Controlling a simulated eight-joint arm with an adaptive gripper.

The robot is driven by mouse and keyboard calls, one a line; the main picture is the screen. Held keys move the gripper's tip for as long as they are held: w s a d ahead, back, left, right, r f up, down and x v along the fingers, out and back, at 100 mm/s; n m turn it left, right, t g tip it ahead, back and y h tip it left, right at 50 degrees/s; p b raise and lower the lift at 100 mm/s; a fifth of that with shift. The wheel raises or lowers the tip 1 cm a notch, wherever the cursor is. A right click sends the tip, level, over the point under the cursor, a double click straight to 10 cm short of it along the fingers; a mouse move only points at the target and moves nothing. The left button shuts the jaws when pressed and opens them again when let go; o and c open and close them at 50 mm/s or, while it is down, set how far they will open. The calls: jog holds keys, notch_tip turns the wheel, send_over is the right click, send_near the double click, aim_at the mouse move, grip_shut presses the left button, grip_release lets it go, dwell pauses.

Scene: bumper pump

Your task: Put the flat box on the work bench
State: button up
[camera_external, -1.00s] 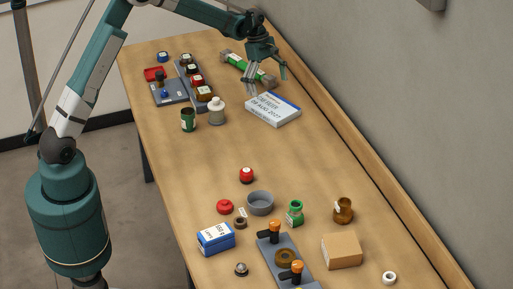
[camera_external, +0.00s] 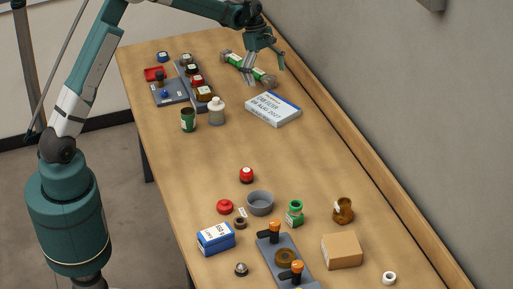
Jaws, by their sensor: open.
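The flat box (camera_external: 273,109) is white with a blue edge and dark printed text on top. It lies flat on the wooden work bench (camera_external: 290,155), towards the far right near the back rail. My gripper (camera_external: 265,76) is open and empty, above and beyond the box, apart from it. Its fingers point down over the green-and-white part (camera_external: 246,69), hiding some of it.
A grey tray (camera_external: 168,92) with several small parts stands at the far left. A green jar (camera_external: 188,120) and a pale bottle (camera_external: 217,111) stand left of the flat box. Nearer are a blue box (camera_external: 216,239), a cardboard box (camera_external: 342,250) and a grey bowl (camera_external: 260,203). The bench middle is clear.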

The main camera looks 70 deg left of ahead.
dwell(0.3)
jog(key=s+d+r+m+t+y, duration=0.2)
jog(key=s+d+r+m, duration=0.8)
jog(key=s+d+r, duration=1)
jog(key=s+d+m+t, duration=0.1)
jog(key=s+d+m, duration=0.3)
jog(key=s, duration=0.5)
jog(key=s+d+f+m+t, duration=0.1)
jog(key=s+d+m, duration=0.3)
jog(key=s, duration=0.4)
jog(key=s+d+f+m+t+y, duration=0.1)
jog(key=s+d+m, duration=0.3)
jog(key=s, duration=0.5)
jog(key=shift+s+d+f+t, duration=0.15)
jog(key=shift+s+d+t, duration=0.15)
jog(key=shift+s+t, duration=0.1)
